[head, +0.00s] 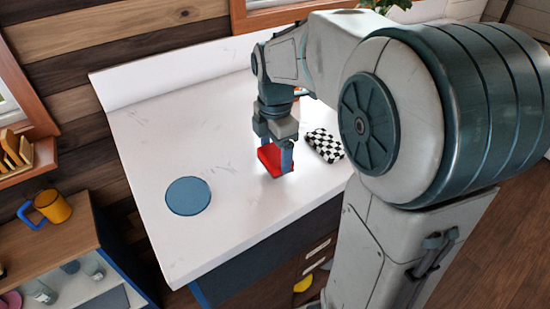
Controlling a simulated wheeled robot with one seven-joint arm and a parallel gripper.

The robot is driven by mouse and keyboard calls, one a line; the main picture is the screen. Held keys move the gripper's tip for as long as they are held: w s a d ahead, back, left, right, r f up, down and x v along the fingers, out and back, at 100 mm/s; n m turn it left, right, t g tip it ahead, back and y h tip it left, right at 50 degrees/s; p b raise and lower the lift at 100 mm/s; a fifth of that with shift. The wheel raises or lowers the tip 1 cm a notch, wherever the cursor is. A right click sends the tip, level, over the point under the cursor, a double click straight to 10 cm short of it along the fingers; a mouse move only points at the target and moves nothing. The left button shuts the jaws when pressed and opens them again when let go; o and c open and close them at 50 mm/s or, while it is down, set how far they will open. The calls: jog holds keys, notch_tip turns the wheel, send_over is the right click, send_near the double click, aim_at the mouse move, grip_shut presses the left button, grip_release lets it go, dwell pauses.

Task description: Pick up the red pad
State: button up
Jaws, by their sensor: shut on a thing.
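The red pad (268,157) is a small bright red block on or just above the white counter (140,157), near its middle. My gripper (284,163) points down over it and is shut on it, with a blue finger in front of its right part. That finger and the wrist hide some of the pad. I cannot tell whether the pad's underside touches the counter.
A black-and-white checkered pad (325,145) lies just right of my gripper. A round blue disc (188,196) lies on the counter to the left. A yellow mug (50,207) stands on a lower wooden cabinet at far left. The counter between disc and gripper is clear.

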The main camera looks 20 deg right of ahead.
jog(key=s+d+r+b, duration=0.1)
jog(key=s+d+r, duration=0.4)
jog(key=d+r, duration=0.3)
jog(key=shift+s+d, duration=0.3)
jog(key=shift+d, duration=0.8)
jog(key=o, duration=0.3)
jog(key=shift+c, duration=1.1)
